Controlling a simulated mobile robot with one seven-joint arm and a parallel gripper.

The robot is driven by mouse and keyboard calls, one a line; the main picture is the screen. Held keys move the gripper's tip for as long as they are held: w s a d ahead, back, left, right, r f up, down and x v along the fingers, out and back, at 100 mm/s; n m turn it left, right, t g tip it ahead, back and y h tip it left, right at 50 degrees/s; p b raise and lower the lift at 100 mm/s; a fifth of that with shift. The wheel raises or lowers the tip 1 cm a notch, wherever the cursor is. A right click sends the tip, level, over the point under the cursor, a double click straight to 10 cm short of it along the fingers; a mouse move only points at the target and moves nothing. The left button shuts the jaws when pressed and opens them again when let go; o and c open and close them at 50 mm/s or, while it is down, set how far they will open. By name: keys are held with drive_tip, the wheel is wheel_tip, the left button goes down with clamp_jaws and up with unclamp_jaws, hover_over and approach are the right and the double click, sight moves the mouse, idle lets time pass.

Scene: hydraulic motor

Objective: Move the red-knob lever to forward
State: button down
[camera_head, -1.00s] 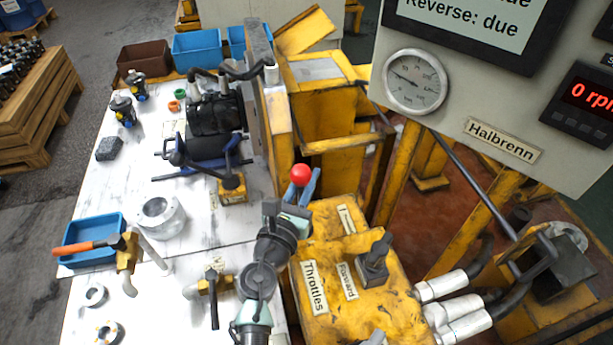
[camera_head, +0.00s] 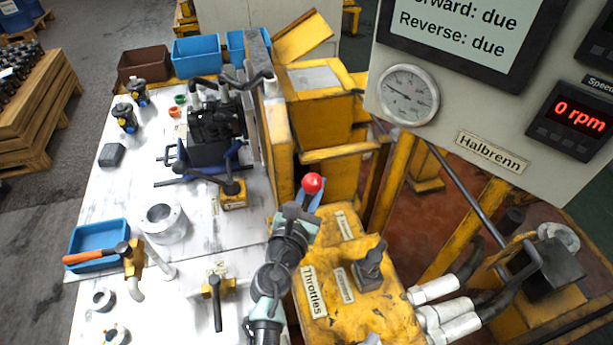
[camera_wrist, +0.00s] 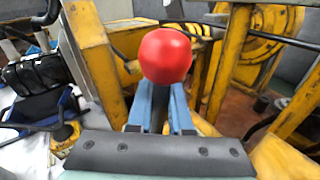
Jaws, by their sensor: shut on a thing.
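The red knob (camera_head: 312,183) tops a lever near the back left of the yellow throttle box (camera_head: 345,318). My gripper (camera_head: 309,196) comes from the front and is shut at the knob. In the wrist view the red knob (camera_wrist: 165,55) stands at the tips of the two blue fingers (camera_wrist: 162,95). A second, dark lever (camera_head: 370,262) stands on the same box beside a label that seems to read "Forward". A further label (camera_head: 344,224) lies near the red-knob lever, unreadable here.
A screen (camera_head: 455,30) reads "Reverse: due" below a cut-off "Forward: due" line. The speed readout (camera_head: 580,117) shows 0 rpm. A gauge (camera_head: 408,94) and yellow frame posts stand right of my arm. The white bench (camera_head: 200,265) at left holds tools and parts.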

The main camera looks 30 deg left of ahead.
drive_tip(key=w+d+f+m+g+p, duration=0.1)
drive_tip(key=p, duration=0.1)
drive_tip(key=w+d+m+p, duration=0.1)
drive_tip(key=p, duration=0.2)
drive_tip(key=shift+w+d+f+m+g, duration=0.3)
drive_tip(key=shift+f+g, duration=0.1)
drive_tip(key=c, duration=0.8)
unclamp_jaws()
drive_tip(key=shift+w, duration=0.1)
drive_tip(key=shift+c, duration=0.2)
drive_tip(key=shift+s+r+p, duration=0.1)
drive_tip(key=shift+s+p, duration=0.1)
drive_tip(key=shift+p, duration=0.1)
drive_tip(key=p+v, duration=0.2)
drive_tip(key=v, duration=1)
drive_tip(key=shift+s+d+p, duration=0.1)
drive_tip(key=shift+s+p, duration=0.15)
drive_tip(key=shift+p, duration=0.1)
drive_tip(key=shift+r, duration=0.1)
